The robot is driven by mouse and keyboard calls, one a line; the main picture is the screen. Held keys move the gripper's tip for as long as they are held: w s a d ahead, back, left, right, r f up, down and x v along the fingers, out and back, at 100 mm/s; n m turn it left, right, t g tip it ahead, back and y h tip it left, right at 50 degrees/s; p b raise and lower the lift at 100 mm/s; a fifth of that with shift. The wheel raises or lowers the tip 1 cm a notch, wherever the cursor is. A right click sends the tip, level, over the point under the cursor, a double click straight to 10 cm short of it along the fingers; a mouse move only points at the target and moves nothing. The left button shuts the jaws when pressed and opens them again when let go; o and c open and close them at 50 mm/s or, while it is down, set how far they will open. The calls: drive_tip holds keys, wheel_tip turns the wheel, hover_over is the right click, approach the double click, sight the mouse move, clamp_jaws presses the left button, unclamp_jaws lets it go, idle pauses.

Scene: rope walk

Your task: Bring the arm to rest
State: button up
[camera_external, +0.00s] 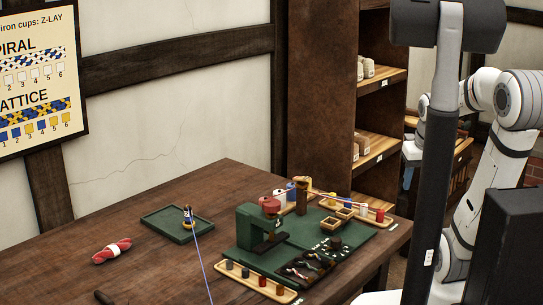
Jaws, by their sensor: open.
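My white arm (505,150) is folded up at the right, beside and behind my dark column. My gripper (408,178) seems to hang at the arm's end, left of the column and in front of the shelf. It is small, dark and partly hidden, and its fingertips are not clear. It is open, with nothing seen in it, and well apart from the wooden table (140,225) and the things on it.
A brown shelf (320,90) stands behind.

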drive_tip(key=shift+s+d+f+m, duration=0.25)
drive_tip(key=shift+s+d, duration=0.1)
drive_tip(key=shift+s, duration=0.25)
drive_tip(key=shift+s+d+f+m, duration=0.2)
drive_tip(key=shift+s+d, duration=0.15)
drive_tip(key=shift+s, duration=0.2)
idle(0.5)
